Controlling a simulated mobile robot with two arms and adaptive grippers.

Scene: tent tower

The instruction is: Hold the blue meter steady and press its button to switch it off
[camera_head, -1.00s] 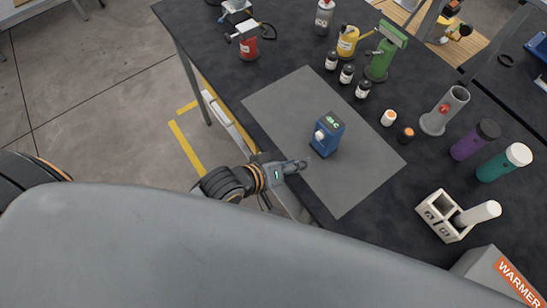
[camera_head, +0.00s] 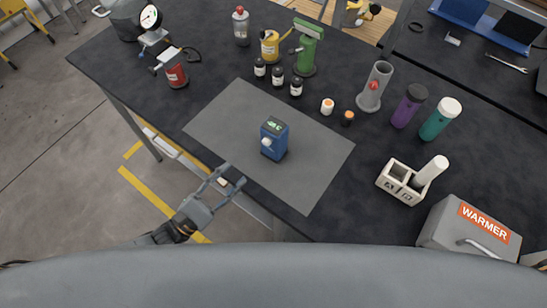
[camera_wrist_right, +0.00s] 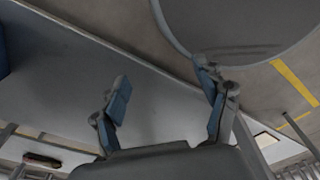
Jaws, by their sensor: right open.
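The blue meter (camera_head: 274,140) stands upright on the grey mat (camera_head: 310,170) on the black table. Its top has a lit green display, and a pale round knob or button shows on its front face. My left gripper (camera_head: 231,176) is at the table's front edge, to the lower left of the meter and apart from it. Its two fingers are spread with nothing between them. My right gripper (camera_wrist_right: 164,95) shows only in the right wrist view, with its fingers apart and empty. A blue patch at that view's left edge is too cropped to name.
A grey cylinder (camera_head: 375,87), purple bottle (camera_head: 408,106), teal bottle (camera_head: 439,120), white holder (camera_head: 402,182) and warmer (camera_head: 470,230) stand to the right. The mat around the meter is clear.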

